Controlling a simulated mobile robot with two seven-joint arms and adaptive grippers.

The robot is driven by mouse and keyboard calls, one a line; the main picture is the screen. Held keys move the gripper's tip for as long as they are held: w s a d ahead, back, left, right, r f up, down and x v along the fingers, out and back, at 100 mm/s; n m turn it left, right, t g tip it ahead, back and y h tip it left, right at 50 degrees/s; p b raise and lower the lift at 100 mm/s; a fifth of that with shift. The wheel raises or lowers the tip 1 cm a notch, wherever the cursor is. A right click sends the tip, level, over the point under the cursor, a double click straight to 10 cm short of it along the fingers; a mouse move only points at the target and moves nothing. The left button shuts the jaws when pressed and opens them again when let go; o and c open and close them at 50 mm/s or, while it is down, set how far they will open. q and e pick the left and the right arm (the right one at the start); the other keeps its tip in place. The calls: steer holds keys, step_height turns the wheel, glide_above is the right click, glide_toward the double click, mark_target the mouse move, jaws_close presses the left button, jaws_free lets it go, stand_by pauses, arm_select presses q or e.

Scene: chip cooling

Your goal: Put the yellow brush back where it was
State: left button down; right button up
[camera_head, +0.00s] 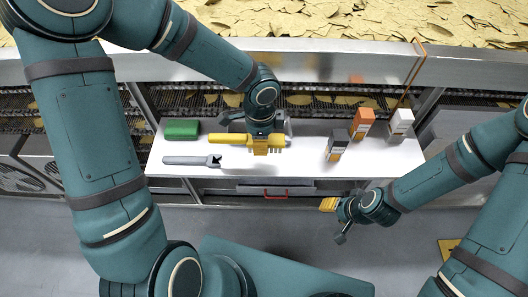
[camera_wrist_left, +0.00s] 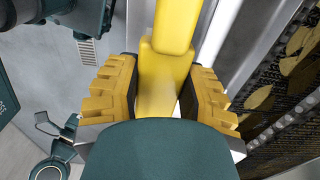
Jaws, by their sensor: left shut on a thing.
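The yellow brush (camera_head: 226,139) is at the white shelf, its handle pointing left in the head view. My left gripper (camera_head: 265,147), with yellow toothed finger pads, is above the shelf and shut on the brush. In the left wrist view the brush (camera_wrist_left: 173,28) runs between the two pads of my left gripper (camera_wrist_left: 165,95). I cannot tell whether the brush touches the shelf; its far end is hidden by the gripper. My right gripper (camera_head: 329,204) is in front of the shelf, away from the brush; its finger opening is unclear.
The white shelf (camera_head: 290,170) holds a green block (camera_head: 182,129), a grey wrench (camera_head: 187,160), and dark grey (camera_head: 337,145), orange (camera_head: 362,124) and white (camera_head: 400,125) boxes. A conveyor with chips (camera_head: 330,18) lies behind. The shelf's middle front is clear.

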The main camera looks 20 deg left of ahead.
mark_target(261, 161)
arm_select(q)
steer(key=shift+f+b, duration=0.6)
steer(key=shift+f, duration=2.9)
steer(key=shift+f, duration=0.1)
steer(key=c, duration=0.9)
jaws_free()
steer(key=shift+o, duration=0.2)
step_height(261, 161, up, 12)
steer(key=shift+r+p, duration=0.15)
steer(key=shift+p, duration=1)
